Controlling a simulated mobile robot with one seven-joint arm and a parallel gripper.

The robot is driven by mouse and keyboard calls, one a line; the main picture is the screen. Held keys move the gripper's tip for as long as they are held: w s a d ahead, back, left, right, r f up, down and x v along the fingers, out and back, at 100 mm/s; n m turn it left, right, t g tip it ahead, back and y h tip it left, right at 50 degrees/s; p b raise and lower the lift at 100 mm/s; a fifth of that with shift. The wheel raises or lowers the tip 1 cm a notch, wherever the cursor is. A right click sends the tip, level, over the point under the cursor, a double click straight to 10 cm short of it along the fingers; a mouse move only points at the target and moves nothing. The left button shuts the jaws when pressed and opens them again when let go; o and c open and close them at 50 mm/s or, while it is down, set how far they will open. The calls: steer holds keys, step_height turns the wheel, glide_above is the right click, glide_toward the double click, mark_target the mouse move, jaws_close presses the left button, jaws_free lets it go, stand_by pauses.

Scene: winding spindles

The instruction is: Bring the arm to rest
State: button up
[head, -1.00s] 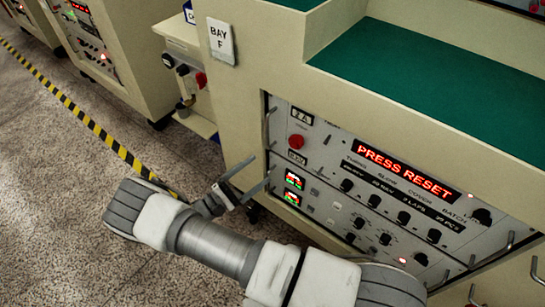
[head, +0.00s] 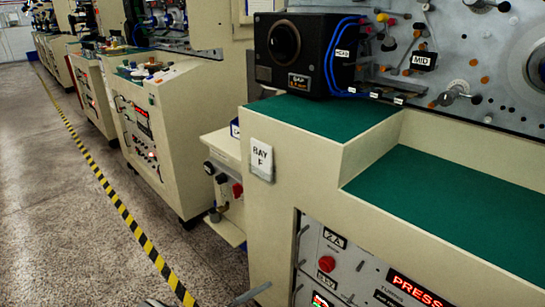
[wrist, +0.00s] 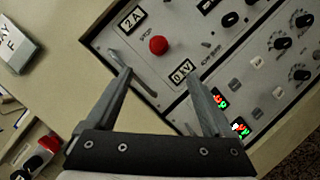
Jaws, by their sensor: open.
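My gripper (wrist: 160,75) is open in the wrist view, with its two grey fingers apart and nothing between them. It points at a control panel (wrist: 215,55) with a red button (wrist: 158,45), labels, knobs and small lit displays. How far the fingertips are from the panel I cannot tell. In the head view only a grey sliver of my gripper shows at the bottom edge, left of the panel (head: 340,262). The rest of my arm is below the frame.
The cream cabinet with the BAY F sign (head: 261,160) has green tops and a black box (head: 290,52) with blue cables. A spindle board (head: 450,60) stands behind. The speckled floor (head: 60,210) is open left of the yellow-black tape (head: 118,205).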

steer(key=s+d+r+m+g+y, duration=0.2)
steer(key=d+r+m+g+y, duration=0.3)
steer(key=r, duration=0.5)
steer(key=s+d+r+m+g+y, duration=0.25)
steer(key=d+r+g+y, duration=0.3)
steer(key=r, duration=0.45)
steer(key=s+d+r+m+t+y, duration=0.3)
steer(key=s+r+y, duration=0.1)
steer(key=s+r, duration=0.3)
steer(key=s+d+r+m+t+y, duration=0.2)
steer(key=s+r+m+t+y, duration=0.15)
steer(key=s+r, duration=0.3)
step_height(320, 180, up, 22)
steer(key=n+p, duration=0.1)
steer(key=p, duration=2)
steer(key=shift+w+r+y, duration=0.15)
steer(key=shift+w+y, duration=0.1)
steer(key=shift+y, duration=0.05)
steer(key=c, duration=0.6)
steer(key=shift+d, duration=0.2)
